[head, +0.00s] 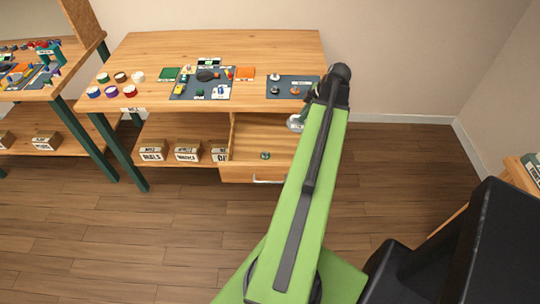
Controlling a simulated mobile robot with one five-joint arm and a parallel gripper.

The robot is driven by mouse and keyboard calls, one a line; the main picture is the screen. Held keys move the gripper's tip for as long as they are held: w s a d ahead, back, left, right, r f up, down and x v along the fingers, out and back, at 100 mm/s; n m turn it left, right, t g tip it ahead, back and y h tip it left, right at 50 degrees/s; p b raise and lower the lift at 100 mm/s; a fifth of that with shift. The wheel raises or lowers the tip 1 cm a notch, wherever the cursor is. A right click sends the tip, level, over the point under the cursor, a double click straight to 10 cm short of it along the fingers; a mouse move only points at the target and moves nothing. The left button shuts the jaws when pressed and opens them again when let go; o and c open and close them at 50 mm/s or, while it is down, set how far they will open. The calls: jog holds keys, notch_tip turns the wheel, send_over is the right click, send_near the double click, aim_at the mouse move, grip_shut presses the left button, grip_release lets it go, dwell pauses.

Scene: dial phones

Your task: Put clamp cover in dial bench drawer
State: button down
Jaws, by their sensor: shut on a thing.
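My gripper (303,118) is at the right end of the bench, beside and partly behind my own green arm. A pale silvery round piece, which looks like the clamp cover (295,123), shows at the jaws, and my gripper is shut on it. The fingers are mostly hidden by the arm. The dial bench drawer (245,172) is pulled open below the bench top, to the left of my gripper. A small dark green round part (265,155) lies inside the drawer. The piece is above the drawer's right side, apart from its floor as far as I can tell.
The bench top (230,45) holds a grey mat (185,95) with small parts, a second dark mat (285,80), and several coloured round tubs (112,90). Labelled boxes (187,152) stand on the shelf left of the drawer. The floor in front is clear.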

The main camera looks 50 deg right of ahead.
aim_at(295, 126)
jog(key=shift+n+y, duration=0.3)
jog(key=shift+n, duration=0.2)
jog(key=a+f+b, duration=0.1)
jog(key=w+a+f+b, duration=0.1)
jog(key=f, duration=0.1)
jog(key=f+b, duration=0.1)
jog(key=f, duration=0.1)
jog(key=shift+w+a+f, duration=0.25)
jog(key=shift+w+a, duration=0.1)
jog(key=shift+a, duration=0.05)
jog(key=shift+w+a, duration=0.15)
jog(key=shift+a, duration=0.2)
notch_tip(295, 126, down, 10)
jog(key=b, duration=1)
jog(key=shift+f, duration=0.15)
jog(key=shift+r, duration=0.2)
jog(key=shift+f, duration=0.2)
jog(key=c, duration=1.5)
grip_release()
jog(key=shift+r, duration=0.1)
